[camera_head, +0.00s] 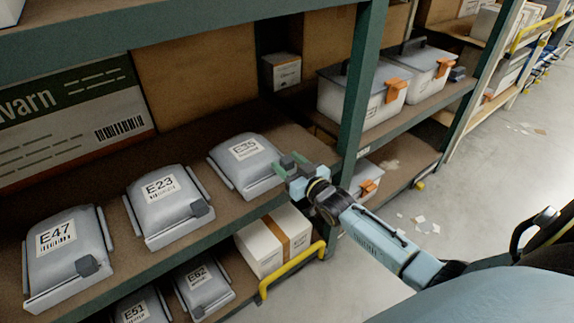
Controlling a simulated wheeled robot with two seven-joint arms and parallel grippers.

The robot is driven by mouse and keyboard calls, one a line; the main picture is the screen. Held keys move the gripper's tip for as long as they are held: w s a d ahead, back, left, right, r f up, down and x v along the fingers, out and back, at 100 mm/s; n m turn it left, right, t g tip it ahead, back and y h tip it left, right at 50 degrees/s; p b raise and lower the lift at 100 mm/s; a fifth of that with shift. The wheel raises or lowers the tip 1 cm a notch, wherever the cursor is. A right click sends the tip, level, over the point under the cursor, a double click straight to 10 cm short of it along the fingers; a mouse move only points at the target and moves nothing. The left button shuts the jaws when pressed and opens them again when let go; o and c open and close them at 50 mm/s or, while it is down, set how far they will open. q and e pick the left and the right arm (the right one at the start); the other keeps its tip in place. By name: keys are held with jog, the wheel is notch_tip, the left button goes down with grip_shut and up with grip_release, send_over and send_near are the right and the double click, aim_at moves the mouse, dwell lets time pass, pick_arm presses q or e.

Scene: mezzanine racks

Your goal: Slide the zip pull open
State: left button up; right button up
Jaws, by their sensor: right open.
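Three grey padded cases with white labels sit in a row on the upper shelf: the E47 case (60,276), the E23 case (165,208) and the E35 case (232,170). The E47 case has a dark zip pull (88,264) at its front right corner. The E23 case has a similar pull (202,208). My right gripper (287,166) is open at the right front edge of the E35 case and hides that corner, so its pull cannot be made out. I cannot tell whether the fingers touch the case. My left gripper is out of view.
A green shelf post (361,85) stands just right of my right gripper. Lower down are the E51 case (142,306), the E62 case (204,290), a taped carton (262,246) and a yellow rail (291,270). Clear bins (345,98) stand beyond the post.

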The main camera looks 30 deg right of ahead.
jog(key=shift+w, duration=0.45)
grip_shut()
